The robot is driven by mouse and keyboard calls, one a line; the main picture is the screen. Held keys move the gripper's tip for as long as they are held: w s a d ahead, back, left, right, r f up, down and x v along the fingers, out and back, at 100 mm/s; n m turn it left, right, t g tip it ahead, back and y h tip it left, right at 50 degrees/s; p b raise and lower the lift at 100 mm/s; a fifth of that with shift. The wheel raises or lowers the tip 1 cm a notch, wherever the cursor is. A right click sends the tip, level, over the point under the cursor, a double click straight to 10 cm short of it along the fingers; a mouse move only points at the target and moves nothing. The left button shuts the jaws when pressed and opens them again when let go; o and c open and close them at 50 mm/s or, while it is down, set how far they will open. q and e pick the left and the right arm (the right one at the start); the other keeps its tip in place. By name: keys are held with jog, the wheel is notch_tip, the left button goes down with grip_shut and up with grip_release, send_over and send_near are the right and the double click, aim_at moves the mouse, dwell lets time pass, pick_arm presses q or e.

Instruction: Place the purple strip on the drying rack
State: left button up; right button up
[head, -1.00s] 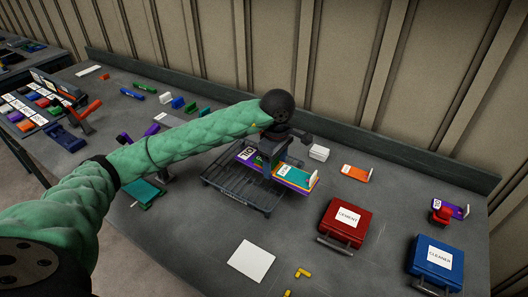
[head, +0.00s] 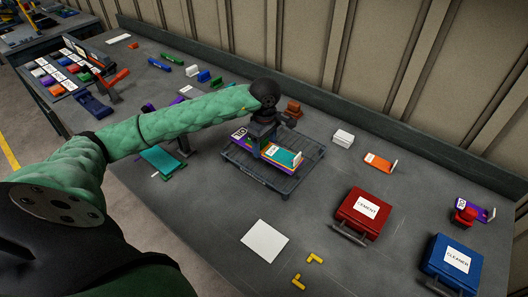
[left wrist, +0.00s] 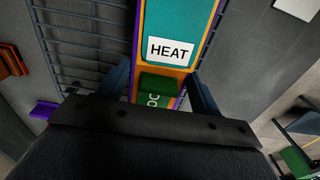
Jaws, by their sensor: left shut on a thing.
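My left gripper (head: 263,141) is shut on a layered strip above the dark wire drying rack (head: 245,172). The purple strip (head: 280,166) is the bottom layer, with orange and teal layers on top. In the left wrist view, the purple strip (left wrist: 138,40) shows as edges along the stack, and a white HEAT label lies on the teal layer. A green block (left wrist: 156,84) with white letters sits between the fingers of my left gripper (left wrist: 160,92). The strip lies over the rack's slats (left wrist: 88,45); I cannot tell whether it touches them. My right gripper is not in view.
A red CEMENT case (head: 362,212) and a blue CLEANER case (head: 451,262) stand to the right. A white sheet (head: 264,241) and yellow pieces (head: 299,282) lie in front. An orange strip (head: 379,162) and a white stack (head: 343,137) lie right of the rack.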

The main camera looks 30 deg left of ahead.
pick_arm(q)
jog(key=shift+a+f, duration=0.2)
jog(key=shift+f, duration=1.9)
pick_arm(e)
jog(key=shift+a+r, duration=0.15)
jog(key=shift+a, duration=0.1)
pick_arm(q)
jog(key=shift+f, duration=0.1)
jog(key=o, duration=1.2)
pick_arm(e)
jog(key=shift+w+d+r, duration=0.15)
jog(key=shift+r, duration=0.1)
